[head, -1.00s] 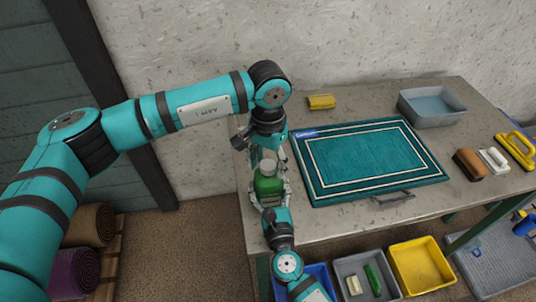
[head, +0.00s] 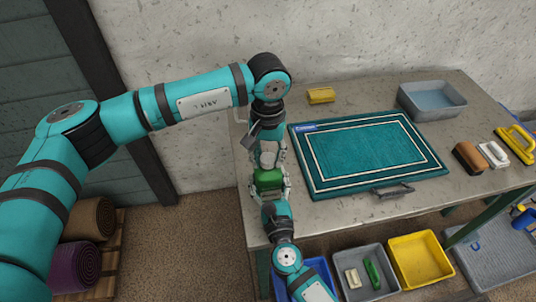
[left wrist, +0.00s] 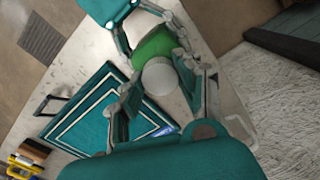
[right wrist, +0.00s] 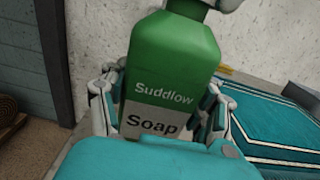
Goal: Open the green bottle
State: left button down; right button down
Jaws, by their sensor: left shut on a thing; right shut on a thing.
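The green bottle (head: 268,181) stands upright at the left end of the table, and its label reads "Suddlow Soap" in the right wrist view (right wrist: 170,60). My right gripper (head: 270,191) is shut on its body from the front, with a finger on either side. The whitish cap (head: 268,159) sits on top of the bottle and is also seen from above in the left wrist view (left wrist: 160,77). My left gripper (head: 268,150) comes down from above and is shut on the cap. The bottle's base is hidden in these views.
A teal rug (head: 370,150) lies on the table (head: 440,190) right of the bottle. A yellow sponge (head: 321,95), a grey basin (head: 432,100) and brushes (head: 470,156) are farther off. Blue, grey and yellow bins (head: 420,262) stand below the front edge.

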pick_arm(q)
jog(key=n, duration=0.4)
jog(key=shift+n, duration=0.3)
jog(key=n, duration=3)
jog(key=shift+n, duration=0.3)
jog(key=n, duration=0.4)
jog(key=shift+r, duration=0.1)
jog(key=n, duration=0.4)
jog(key=shift+n, duration=0.3)
jog(key=n, duration=0.6)
jog(key=shift+r, duration=0.2)
jog(key=shift+r, duration=0.95)
